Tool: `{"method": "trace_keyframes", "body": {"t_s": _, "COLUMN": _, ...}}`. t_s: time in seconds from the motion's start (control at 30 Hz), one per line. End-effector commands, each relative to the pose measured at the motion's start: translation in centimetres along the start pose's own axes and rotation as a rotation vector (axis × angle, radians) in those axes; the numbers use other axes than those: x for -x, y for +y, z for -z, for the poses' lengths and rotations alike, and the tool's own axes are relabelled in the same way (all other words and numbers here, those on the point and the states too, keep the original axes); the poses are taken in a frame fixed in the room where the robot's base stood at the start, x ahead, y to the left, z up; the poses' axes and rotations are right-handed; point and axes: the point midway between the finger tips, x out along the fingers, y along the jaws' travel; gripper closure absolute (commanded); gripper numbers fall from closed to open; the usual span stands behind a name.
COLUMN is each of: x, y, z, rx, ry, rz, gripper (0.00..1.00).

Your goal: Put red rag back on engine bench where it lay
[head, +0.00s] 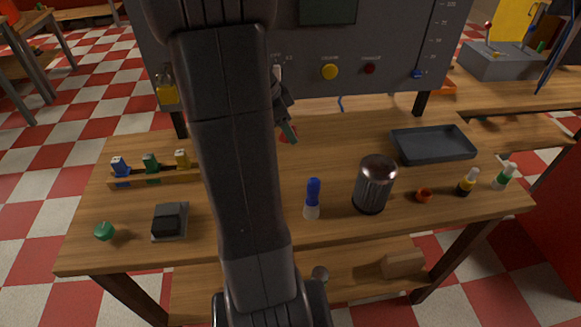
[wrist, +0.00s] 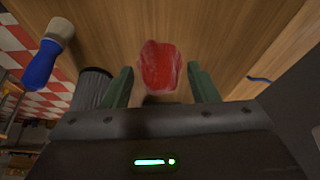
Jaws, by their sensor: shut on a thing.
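The red rag (wrist: 160,65) is a crumpled red bundle between my green fingers in the wrist view. My gripper (wrist: 162,82) is shut on it. In the head view my gripper (head: 287,128) is over the back middle of the wooden engine bench (head: 345,135), below the grey panel. Bare bench wood shows beyond the rag in the wrist view. I cannot tell whether the rag touches the bench top.
A dark metal canister (head: 374,184) and a blue-handled brush (head: 312,198) stand in front. A black tray (head: 432,145) lies at the right. A rack with coloured pieces (head: 152,169) is at the left. The grey control panel (head: 400,45) rises behind. Wood between my gripper and the tray is clear.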

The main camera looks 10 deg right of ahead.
Motion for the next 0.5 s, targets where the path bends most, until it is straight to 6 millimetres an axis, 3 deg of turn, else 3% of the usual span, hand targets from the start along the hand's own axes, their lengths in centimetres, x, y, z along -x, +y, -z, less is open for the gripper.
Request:
{"method": "trace_keyframes", "body": {"t_s": 0.3, "x": -4.4, "y": 0.0, "z": -1.9, "rx": 0.001, "ry": 0.002, "rz": -0.001, "gripper": 0.64}}
{"method": "trace_keyframes", "body": {"t_s": 0.5, "x": -6.3, "y": -0.1, "z": -2.7, "rx": 0.0, "ry": 0.002, "rz": 0.002, "gripper": 0.64}}
